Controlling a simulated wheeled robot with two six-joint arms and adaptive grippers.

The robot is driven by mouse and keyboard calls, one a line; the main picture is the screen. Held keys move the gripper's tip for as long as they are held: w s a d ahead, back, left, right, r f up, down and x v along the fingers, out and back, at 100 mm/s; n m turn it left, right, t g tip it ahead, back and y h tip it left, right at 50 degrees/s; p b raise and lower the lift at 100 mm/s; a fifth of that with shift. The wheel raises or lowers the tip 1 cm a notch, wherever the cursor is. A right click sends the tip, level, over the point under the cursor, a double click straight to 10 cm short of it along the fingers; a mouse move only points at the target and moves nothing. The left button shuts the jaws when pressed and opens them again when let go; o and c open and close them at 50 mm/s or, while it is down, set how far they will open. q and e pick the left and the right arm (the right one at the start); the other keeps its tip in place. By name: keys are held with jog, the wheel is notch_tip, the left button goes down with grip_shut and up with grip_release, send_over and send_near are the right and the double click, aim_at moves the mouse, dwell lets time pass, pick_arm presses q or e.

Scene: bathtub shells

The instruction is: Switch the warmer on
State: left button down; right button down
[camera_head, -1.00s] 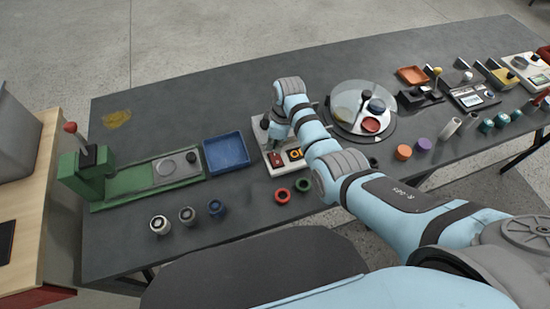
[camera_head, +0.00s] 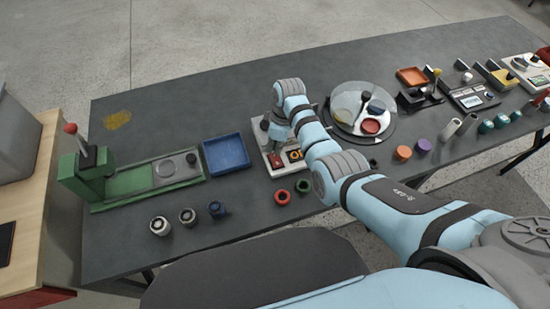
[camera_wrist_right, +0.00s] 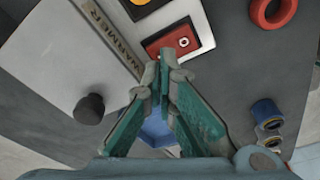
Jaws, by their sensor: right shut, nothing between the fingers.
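The warmer (camera_head: 266,136) is a pale panel on the table, partly hidden by my right arm in the head view. In the right wrist view its plate (camera_wrist_right: 60,50) carries a strip lettered WARMER and a black knob (camera_wrist_right: 89,109). A red switch in a dark frame (camera_wrist_right: 187,40) lies beside the strip, with a yellow-framed part (camera_wrist_right: 142,4) above it. The red switch also shows in the head view (camera_head: 275,161). My right gripper (camera_wrist_right: 164,62) is shut and empty, its tips at the red switch's near edge in the picture. Contact cannot be told. My left gripper is out of view.
A blue tray (camera_head: 227,153) and a green press (camera_head: 95,172) stand left of the warmer. Red (camera_head: 282,197) and green rings lie in front. A round clear-covered plate (camera_head: 360,112) stands to the right. Several small cups and devices fill the far right.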

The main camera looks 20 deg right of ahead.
jog(key=shift+f+b, duration=0.85)
jog(key=shift+f, duration=0.25)
dwell(0.5)
jog(key=shift+s, duration=0.1)
notch_tip(320, 180, up, 6)
jog(key=p, duration=0.6)
jog(key=shift+r+p, duration=0.55)
jog(key=shift+r, duration=0.05)
jog(key=shift+f, duration=0.1)
